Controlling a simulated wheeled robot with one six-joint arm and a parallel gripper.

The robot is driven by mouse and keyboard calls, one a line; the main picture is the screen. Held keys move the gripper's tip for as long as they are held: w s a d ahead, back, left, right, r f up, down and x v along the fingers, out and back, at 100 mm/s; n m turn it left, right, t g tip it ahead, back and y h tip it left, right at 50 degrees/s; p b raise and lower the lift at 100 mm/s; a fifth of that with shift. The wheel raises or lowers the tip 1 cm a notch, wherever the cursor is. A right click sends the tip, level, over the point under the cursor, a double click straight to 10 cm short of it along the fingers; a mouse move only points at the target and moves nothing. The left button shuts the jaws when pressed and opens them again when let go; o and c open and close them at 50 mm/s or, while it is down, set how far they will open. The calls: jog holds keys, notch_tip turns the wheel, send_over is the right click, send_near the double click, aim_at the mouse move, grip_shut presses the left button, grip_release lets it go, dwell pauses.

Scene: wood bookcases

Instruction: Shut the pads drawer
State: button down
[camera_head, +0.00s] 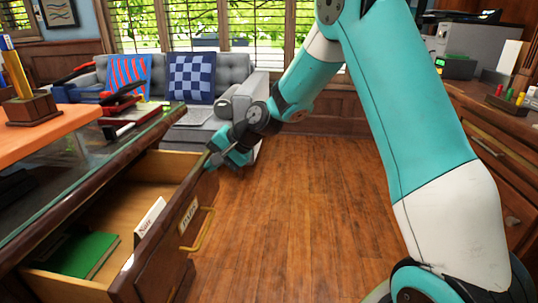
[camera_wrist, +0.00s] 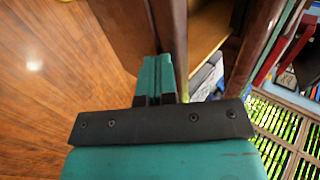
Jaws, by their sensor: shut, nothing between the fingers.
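The pads drawer (camera_head: 165,240) stands pulled out of the wooden desk at the left in the head view. Its front carries a label and a brass handle (camera_head: 197,229). A green pad (camera_head: 82,254) and a white card (camera_head: 150,217) marked "Note" are inside. My gripper (camera_head: 214,160) is shut and empty at the far top corner of the drawer front. In the wrist view my shut fingers (camera_wrist: 157,68) point at the drawer front (camera_wrist: 165,30), close against it; I cannot tell if they touch.
The glass-topped desk (camera_head: 90,170) holds an orange board (camera_head: 45,130) with a pencil holder (camera_head: 28,105). A grey sofa (camera_head: 200,90) with cushions stands behind. A wooden cabinet (camera_head: 490,150) stands at the right. The wood floor (camera_head: 290,220) between is clear.

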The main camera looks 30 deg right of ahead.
jog(key=w+a+p, duration=0.5)
jog(key=w+a, duration=0.4)
jog(key=a, duration=0.2)
jog(key=shift+w, duration=0.25)
jog(key=shift+r, duration=0.1)
jog(key=p+v, duration=0.3)
jog(key=v, duration=1.4)
jog(key=s+a+f+t+y+p, duration=0.2)
jog(key=s+a+f+p, duration=0.4)
jog(key=s, duration=0.3)
jog(key=x, duration=0.4)
jog(key=r+b+x, duration=0.1)
jog(key=x, duration=0.3)
jog(key=a+x, duration=0.1)
jog(key=x, duration=0.4)
jog(key=shift+r+b, duration=0.15)
jog(key=shift+b, duration=0.2)
jog(key=shift+w+a, duration=0.45)
jog(key=shift+a, duration=0.1)
